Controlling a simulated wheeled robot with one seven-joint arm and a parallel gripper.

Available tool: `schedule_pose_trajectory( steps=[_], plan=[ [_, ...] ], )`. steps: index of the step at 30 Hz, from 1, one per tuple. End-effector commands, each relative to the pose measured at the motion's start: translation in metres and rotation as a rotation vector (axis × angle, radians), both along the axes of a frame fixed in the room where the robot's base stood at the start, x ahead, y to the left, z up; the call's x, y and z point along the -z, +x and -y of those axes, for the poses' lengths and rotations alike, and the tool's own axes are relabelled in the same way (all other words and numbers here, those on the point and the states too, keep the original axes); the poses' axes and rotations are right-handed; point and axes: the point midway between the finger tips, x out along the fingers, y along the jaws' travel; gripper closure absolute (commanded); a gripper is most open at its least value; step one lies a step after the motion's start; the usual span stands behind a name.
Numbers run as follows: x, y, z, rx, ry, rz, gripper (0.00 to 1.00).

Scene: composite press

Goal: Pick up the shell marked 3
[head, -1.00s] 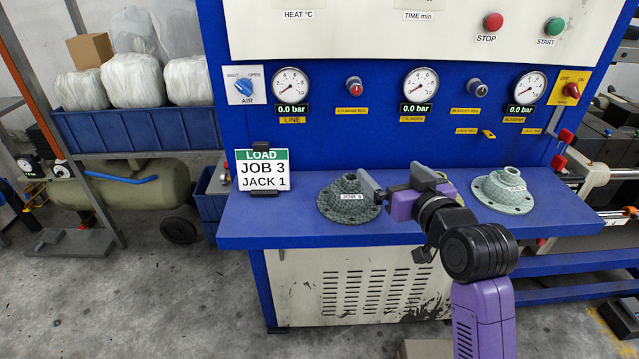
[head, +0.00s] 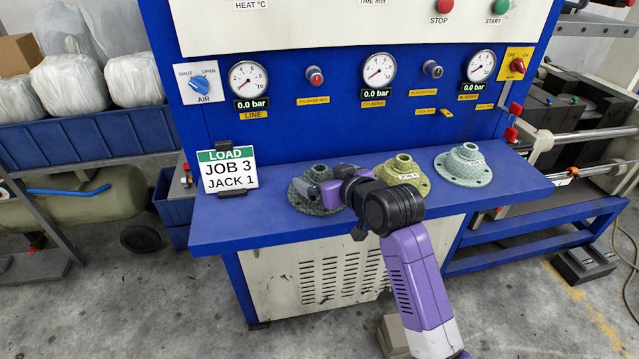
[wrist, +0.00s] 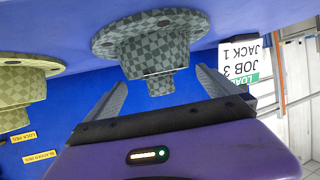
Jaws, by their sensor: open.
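The dark green checkered shell (head: 303,184) stands on the left of the blue shelf, flange down. Its label read JOB 3 in the earlier head view; now my gripper (head: 326,193) hides it. In the head view my gripper is at the shell's right front and covers part of it. In the wrist view, which is upside down, my gripper (wrist: 161,78) is open, its two fingers to either side of the shell's narrow neck (wrist: 160,86). The shell (wrist: 150,46) is not gripped; whether a finger touches it I cannot tell.
A yellow shell (head: 408,173) stands right of the dark one, and a pale green shell (head: 463,166) farther right. The load card (head: 228,170) reading JOB 3, JACK 1 stands left on the blue shelf (head: 240,226). The press panel (head: 290,130) rises behind.

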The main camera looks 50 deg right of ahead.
Motion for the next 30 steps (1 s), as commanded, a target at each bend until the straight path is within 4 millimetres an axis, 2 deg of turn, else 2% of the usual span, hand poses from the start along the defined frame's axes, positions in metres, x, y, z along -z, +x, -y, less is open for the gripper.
schedule_pose_trajectory(
  steps=[4,12,23,30],
  plan=[
    [0.005,0.0123,0.004,0.0,0.0,0.0,0.0],
    [0.0068,0.0144,0.0048,0.001,-0.001,0.001,0.0],
    [0.0066,0.0141,0.0047,0.001,-0.001,0.001,0.7],
    [0.005,0.0143,0.0047,0.001,-0.001,0.003,0.71]
  ],
)
